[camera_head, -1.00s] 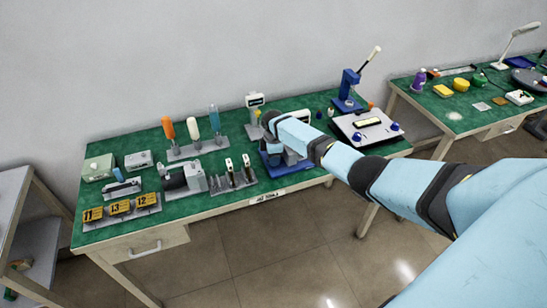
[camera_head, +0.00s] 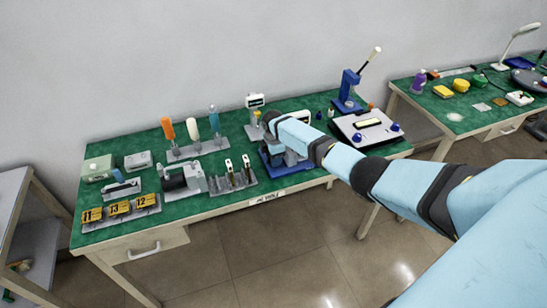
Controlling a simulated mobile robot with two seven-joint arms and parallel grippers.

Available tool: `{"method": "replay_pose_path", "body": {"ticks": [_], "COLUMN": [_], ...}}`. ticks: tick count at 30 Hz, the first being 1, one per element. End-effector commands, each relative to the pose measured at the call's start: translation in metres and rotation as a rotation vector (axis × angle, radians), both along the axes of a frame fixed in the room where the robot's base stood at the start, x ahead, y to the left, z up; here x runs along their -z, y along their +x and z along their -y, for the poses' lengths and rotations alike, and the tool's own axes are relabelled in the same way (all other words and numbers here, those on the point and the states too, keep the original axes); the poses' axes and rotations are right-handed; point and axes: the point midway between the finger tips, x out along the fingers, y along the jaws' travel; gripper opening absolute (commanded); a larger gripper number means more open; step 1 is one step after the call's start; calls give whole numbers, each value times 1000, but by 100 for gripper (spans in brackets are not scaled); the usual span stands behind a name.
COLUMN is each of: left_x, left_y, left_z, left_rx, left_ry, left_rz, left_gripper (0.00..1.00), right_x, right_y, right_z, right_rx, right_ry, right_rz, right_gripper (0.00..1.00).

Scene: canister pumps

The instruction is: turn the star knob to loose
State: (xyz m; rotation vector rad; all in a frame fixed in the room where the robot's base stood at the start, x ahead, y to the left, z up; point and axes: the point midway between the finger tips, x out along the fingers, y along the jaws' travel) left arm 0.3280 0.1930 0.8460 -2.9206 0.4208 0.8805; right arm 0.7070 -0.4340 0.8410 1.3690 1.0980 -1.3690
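My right arm reaches in from the right across the bench, and its wrist is bent down over a blue-based fixture (camera_head: 293,169) at the bench's front middle. My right gripper (camera_head: 277,151) is at this fixture, small and mostly covered by my wrist. I cannot tell whether its fingers are open or shut, or whether they touch anything. I cannot make out a star knob; my wrist and forearm cover part of the fixture. My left gripper is not in view.
A grey rack with two upright pieces (camera_head: 233,179) stands just left of the fixture. Behind are a small display on a stand (camera_head: 255,101) and a rack of colored handles (camera_head: 193,127). A white-topped plate (camera_head: 367,130) and a blue lever press (camera_head: 349,90) stand right.

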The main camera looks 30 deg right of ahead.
Motion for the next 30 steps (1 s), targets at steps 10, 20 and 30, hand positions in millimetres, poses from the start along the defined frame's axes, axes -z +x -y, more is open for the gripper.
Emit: {"method": "replay_pose_path", "body": {"ticks": [10, 20, 30], "left_x": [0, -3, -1], "left_y": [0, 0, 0], "left_z": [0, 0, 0], "left_rx": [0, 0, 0], "left_ry": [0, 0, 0], "left_rz": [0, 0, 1], "left_gripper": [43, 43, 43], "right_x": [0, -40, -113], "right_y": [0, 1, 0], "right_z": [0, 1, 1], "right_rx": [1, 0, 0], "right_ry": [0, -1, -2], "right_rz": [0, 4, 4], "right_gripper": [64, 64, 64]}}
